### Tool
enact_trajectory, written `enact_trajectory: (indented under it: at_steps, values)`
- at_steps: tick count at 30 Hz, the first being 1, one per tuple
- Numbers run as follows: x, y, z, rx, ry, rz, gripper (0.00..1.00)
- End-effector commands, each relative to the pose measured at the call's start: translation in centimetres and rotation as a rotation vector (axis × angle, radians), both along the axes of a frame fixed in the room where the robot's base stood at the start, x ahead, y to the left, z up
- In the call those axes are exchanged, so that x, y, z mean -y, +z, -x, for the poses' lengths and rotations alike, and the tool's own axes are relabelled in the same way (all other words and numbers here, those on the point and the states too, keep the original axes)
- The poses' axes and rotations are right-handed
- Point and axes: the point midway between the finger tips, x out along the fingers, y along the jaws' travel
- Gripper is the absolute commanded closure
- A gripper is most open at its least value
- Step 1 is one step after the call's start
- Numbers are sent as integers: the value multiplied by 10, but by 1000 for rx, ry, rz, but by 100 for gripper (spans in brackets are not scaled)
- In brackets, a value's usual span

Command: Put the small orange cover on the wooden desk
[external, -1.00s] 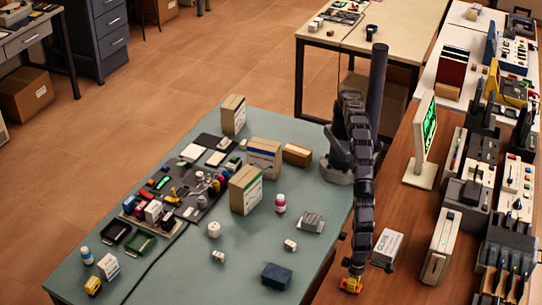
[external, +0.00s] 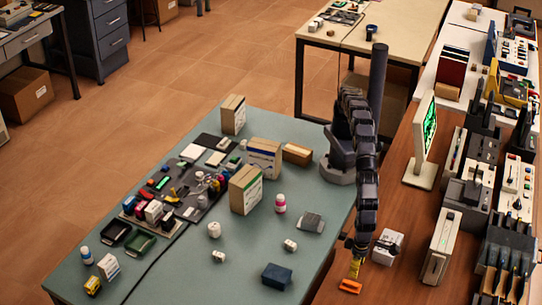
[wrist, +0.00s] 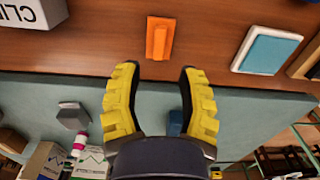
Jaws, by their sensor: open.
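The small orange cover (external: 349,286) lies on the wooden desk (external: 400,210) near its left edge, close to the green table. In the wrist view the orange cover (wrist: 160,38) lies flat on the brown wood, ahead of my fingertips and apart from them. My gripper (external: 355,268) hangs just above and behind the cover in the external view. Its yellow fingers are spread and empty in the wrist view (wrist: 158,75). Nothing hides the cover in the wrist view.
A white labelled box (external: 387,247) stands on the desk right beside my wrist. A pale upright unit (external: 437,247) stands further right. The green table (external: 180,270) on the left holds a blue box (external: 277,276) and several small items.

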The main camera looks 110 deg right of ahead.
Motion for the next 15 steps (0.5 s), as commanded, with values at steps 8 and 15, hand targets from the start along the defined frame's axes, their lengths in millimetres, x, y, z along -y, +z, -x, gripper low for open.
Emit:
enact_trajectory:
  at_steps: [8, 15]
  values:
    - [0, 41, 0, 0, -1, 0, 61]
    - [2, 43, -1, -1, 0, 2, 61]
